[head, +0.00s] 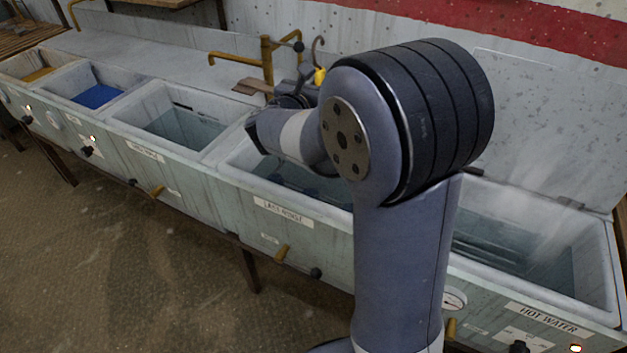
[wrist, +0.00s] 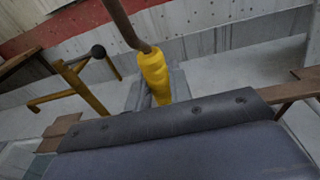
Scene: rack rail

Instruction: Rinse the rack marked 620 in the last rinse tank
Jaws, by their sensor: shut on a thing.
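My gripper (head: 306,84) is over the back of the last rinse tank (head: 240,158), partly hidden by my arm. It is shut on the yellow sleeve of a hooked rod (head: 320,76). The wrist view shows the yellow sleeve (wrist: 155,76) at the jaws, with the brown rod rising from it. I take this rod as the rack's hanger. The rack's body and any 620 mark are hidden. The tank carries a LAST RINSE label on its front. Its inside is largely covered by my arm, with dark water showing.
A brass tap (head: 266,60) stands behind the tanks, left of my gripper. The HOT WATER tank (head: 560,318) steams at right. Another rinse tank (head: 165,112) is left, then a tank with blue liquid (head: 97,96). A white splash wall runs behind.

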